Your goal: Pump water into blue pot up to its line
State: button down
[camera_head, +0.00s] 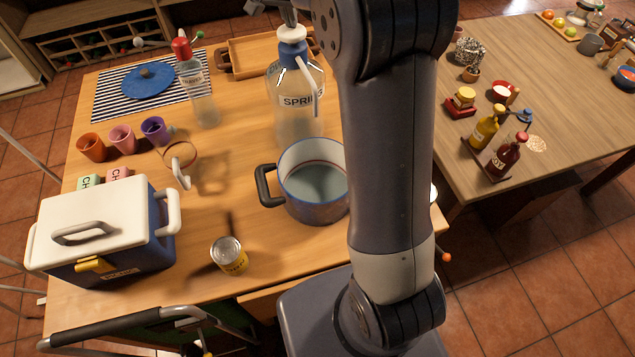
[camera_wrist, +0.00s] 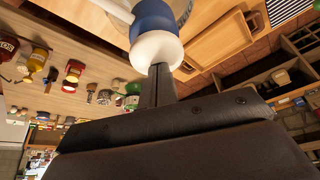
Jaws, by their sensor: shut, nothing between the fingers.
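The blue pot (camera_head: 317,207) stands on the wooden table with its black handle to the left. It holds greyish water (camera_head: 318,184), whose surface lies below a red line on the pale inner wall. Behind it stands a clear pump bottle (camera_head: 297,125) labelled "SPRI…". Its white pump head (camera_head: 292,34) sits over a blue collar, and its spout (camera_head: 317,92) points down toward the pot. My gripper (camera_head: 286,14) is shut and empty just above the pump head. In the wrist view, the shut fingers (camera_wrist: 160,72) meet the white cap (camera_wrist: 156,50); contact is unclear.
A cooler box (camera_head: 100,235), a can (camera_head: 229,256) and several cups (camera_head: 122,139) stand left of the pot. A red-topped bottle (camera_head: 197,90) is left of the pump bottle. My arm hides the pot's right side. A second table (camera_head: 560,110) is at right.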

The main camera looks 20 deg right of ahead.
jog(key=shift+f+b, duration=0.3)
jog(key=shift+f, duration=0.4)
jog(key=shift+r+p, duration=1.85)
jog(key=shift+r, duration=0.15)
jog(key=shift+r, duration=0.1)
jog(key=shift+f, duration=0.2)
jog(key=shift+f+b, duration=1.1)
jog(key=shift+f, duration=0.85)
jog(key=shift+r+p, duration=1.8)
jog(key=shift+r, duration=0.25)
jog(key=shift+r, duration=0.1)
jog(key=shift+f, duration=0.25)
